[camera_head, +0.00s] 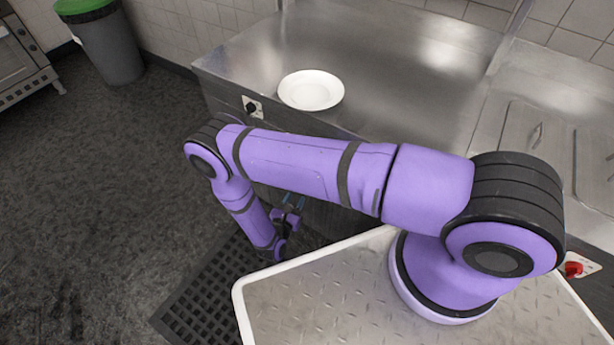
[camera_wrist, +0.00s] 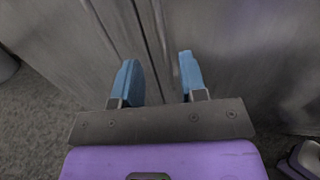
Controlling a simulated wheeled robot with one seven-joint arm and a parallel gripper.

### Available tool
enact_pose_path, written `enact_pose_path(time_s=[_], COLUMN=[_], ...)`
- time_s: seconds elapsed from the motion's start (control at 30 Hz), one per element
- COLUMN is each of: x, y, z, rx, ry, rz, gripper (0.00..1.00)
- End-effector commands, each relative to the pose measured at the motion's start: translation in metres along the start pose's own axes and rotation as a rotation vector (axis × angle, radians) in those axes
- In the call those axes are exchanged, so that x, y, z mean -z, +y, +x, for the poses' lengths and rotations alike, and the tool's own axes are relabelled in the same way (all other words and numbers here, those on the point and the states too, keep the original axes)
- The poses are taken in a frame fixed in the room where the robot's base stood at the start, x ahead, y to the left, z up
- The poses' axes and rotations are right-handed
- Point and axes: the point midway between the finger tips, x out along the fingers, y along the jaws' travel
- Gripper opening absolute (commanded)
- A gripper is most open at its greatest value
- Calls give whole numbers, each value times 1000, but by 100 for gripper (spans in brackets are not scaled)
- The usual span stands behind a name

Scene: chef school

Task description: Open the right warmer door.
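The warmer appears to be the stainless steel counter unit (camera_head: 385,55); in the head view its front is mostly hidden behind my arm. In the wrist view, brushed steel door panels fill the upper part. The right door panel (camera_wrist: 235,60) meets the left panel (camera_wrist: 65,45) at dark vertical seams or edges near the middle. My gripper (camera_wrist: 158,76) is open, with its two blue fingers apart on either side of these seams. I cannot tell whether the fingers touch the steel. In the head view my gripper (camera_head: 291,204) shows low beside the unit's front, partly covered by my arm.
A white plate (camera_head: 311,90) sits on the counter, above a black knob (camera_head: 252,107). A grey bin with a green lid (camera_head: 108,45) stands at the back left. The dark floor on the left is clear.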

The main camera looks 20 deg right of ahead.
Motion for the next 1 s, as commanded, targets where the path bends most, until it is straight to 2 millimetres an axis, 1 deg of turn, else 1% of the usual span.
enact_pose_path(time_s=[0.17, 0.4, 0.6, 0.7, 0.8, 1.0], x=[0, 0, 0, 0, 0, 0], y=[-1, -1, -1, -1, -1, -1], z=[20, 64, 91, 100, 104, 106], rx=[3, 5, 3, 4, 2, 1], ry=[-1, -1, -1, -1, -1, 0], rz=[0, 1, 1, 1, 0, 0], gripper=[39, 39, 39, 39, 39, 39])
